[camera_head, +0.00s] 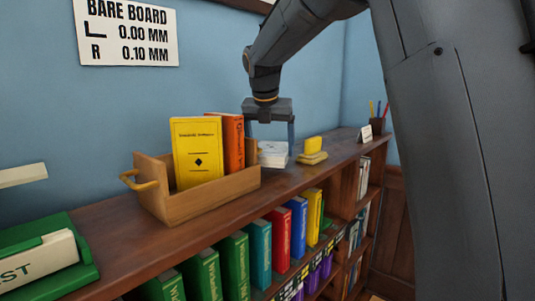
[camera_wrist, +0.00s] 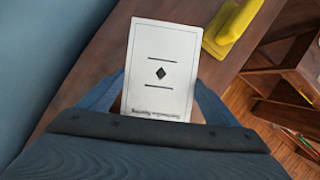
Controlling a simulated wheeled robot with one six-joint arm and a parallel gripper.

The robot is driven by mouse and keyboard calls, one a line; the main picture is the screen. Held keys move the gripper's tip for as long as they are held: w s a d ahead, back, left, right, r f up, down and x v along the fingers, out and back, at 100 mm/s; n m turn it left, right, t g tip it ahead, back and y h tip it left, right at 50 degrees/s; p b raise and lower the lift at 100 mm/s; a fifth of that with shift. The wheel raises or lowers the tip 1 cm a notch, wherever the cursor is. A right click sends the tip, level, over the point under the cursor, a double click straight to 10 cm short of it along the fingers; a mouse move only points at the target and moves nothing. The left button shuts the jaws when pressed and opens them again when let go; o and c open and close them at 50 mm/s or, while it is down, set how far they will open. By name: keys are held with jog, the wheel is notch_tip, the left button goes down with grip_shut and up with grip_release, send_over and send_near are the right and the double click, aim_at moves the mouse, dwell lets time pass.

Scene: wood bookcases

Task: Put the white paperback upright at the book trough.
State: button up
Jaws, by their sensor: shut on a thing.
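The white paperback (camera_head: 272,158) lies flat, cover up, on the bookcase top just right of the book trough. In the wrist view its white cover (camera_wrist: 160,72) shows a black diamond between two lines. My gripper (camera_head: 271,147) points down over it, with a finger at either side, shut on it. The wooden book trough (camera_head: 212,195) holds a yellow book (camera_head: 197,150) and an orange book (camera_head: 232,143), both upright. I cannot tell whether the paperback touches the surface below.
A yellow object (camera_head: 313,148) stands close right of the paperback. A small card (camera_head: 365,134) and a pencil cup (camera_head: 377,125) are farther right. A green holder (camera_head: 45,262) is at the front left. Colored books fill the shelf below. The blue wall is behind.

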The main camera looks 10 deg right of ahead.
aim_at(266, 149)
jog(key=shift+w+a, duration=0.3)
jog(key=shift+w, duration=0.05)
jog(key=shift+w+a+f, duration=0.15)
jog(key=shift+w+f, duration=0.05)
jog(key=shift+f+p, duration=0.6)
jog(key=shift+f, duration=0.95)
jog(key=shift+f, duration=0.15)
jog(key=o, duration=1.2)
